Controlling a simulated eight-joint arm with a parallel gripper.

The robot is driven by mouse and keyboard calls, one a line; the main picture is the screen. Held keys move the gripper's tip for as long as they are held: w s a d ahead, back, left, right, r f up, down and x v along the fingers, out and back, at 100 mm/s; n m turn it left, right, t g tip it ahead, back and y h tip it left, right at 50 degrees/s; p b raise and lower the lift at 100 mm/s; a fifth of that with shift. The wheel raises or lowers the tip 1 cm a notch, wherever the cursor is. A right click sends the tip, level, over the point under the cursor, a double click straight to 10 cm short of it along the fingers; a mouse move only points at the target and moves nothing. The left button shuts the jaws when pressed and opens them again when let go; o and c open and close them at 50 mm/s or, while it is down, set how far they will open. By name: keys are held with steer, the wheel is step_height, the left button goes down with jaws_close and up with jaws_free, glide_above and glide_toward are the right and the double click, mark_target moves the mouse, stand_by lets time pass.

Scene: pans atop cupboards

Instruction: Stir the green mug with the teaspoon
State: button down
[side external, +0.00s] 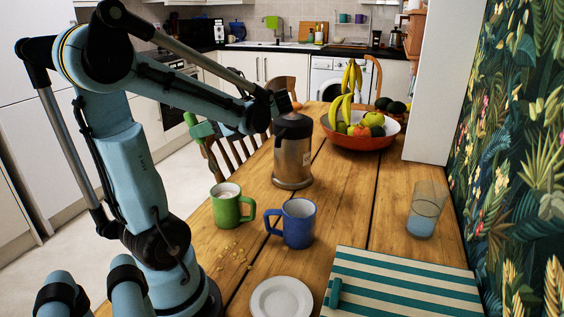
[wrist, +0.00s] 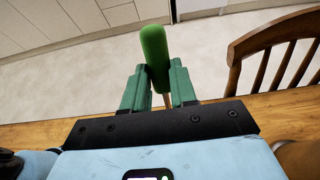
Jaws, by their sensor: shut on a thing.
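The green mug (side external: 228,208) stands upright on the wooden table, left of the blue mug, with its handle to the right and a pale inside. My gripper (side external: 203,130) is above and slightly left of the green mug, clear of it. Its green fingers (wrist: 158,72) are shut on a thick green handle (wrist: 156,55), which I take to be the teaspoon's. The handle's end also shows in the side view (side external: 190,118). A thin strip shows below it between the fingers; the spoon's bowl is not visible. The mug is out of the wrist view.
The blue mug (side external: 297,223) stands close to the green mug. Behind are a metal coffee pot (side external: 292,155) and a red fruit bowl (side external: 360,138). A glass (side external: 426,212), a white plate (side external: 281,299) and a striped mat (side external: 400,285) lie right and front. Wooden chairs (side external: 235,150) edge the table.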

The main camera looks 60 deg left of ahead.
steer(key=w+d+f, duration=0.3)
steer(key=f, duration=0.7)
steer(key=shift+f, duration=0.4)
stand_by(0.4)
steer(key=shift+w+d, duration=0.1)
stand_by(0.4)
steer(key=shift+w+d, duration=0.1)
steer(key=shift+w, duration=0.05)
